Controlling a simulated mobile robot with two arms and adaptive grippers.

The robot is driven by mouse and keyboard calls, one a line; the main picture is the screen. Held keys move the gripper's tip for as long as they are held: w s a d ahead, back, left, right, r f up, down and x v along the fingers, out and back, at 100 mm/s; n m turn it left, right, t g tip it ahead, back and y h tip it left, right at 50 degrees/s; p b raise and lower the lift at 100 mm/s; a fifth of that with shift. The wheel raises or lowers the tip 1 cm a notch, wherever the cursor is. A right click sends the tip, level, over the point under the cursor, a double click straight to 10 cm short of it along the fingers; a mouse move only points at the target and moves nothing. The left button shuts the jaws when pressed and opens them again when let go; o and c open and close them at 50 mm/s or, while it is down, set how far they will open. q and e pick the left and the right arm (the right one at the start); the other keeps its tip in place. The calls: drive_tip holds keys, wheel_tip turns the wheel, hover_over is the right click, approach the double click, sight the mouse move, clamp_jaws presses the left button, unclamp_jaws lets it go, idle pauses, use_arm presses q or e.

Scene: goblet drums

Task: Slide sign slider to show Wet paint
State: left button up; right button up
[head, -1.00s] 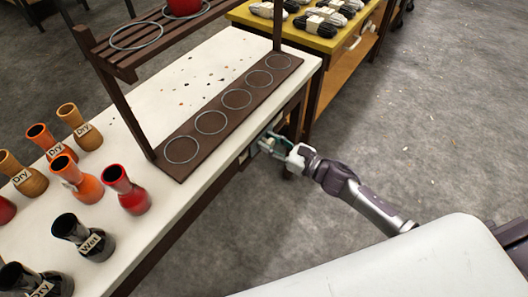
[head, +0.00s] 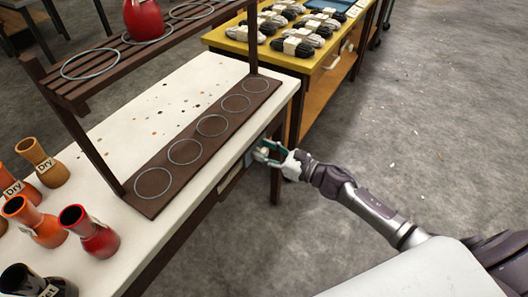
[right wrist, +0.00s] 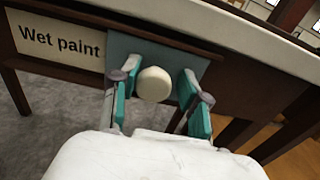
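The sign (right wrist: 60,40) on the table's front edge reads "Wet paint" in the right wrist view, its lettering fully uncovered. The blue-grey slider plate (right wrist: 126,47) sits just right of the lettering. Its round white knob (right wrist: 153,84) stands between the teal fingers of my right gripper (right wrist: 160,98). A small gap shows on each side of the knob, so the gripper looks open around it. In the head view my right gripper (head: 262,152) is at the table's front edge near its right end, with the sign (head: 231,179) beside it. My left gripper is out of view.
The white table (head: 108,148) carries a dark rack (head: 126,202) with ring outlines and several goblet drums, such as a red one (head: 90,236). A yellow cabinet (head: 260,48) with yarn bundles stands beyond it. The floor to the right is clear.

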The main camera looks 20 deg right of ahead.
drive_tip(key=shift+o, duration=0.9)
drive_tip(key=shift+d, duration=0.15)
drive_tip(key=shift+s, duration=0.15)
drive_tip(key=v, duration=1.1)
drive_tip(key=shift+s+d, duration=0.3)
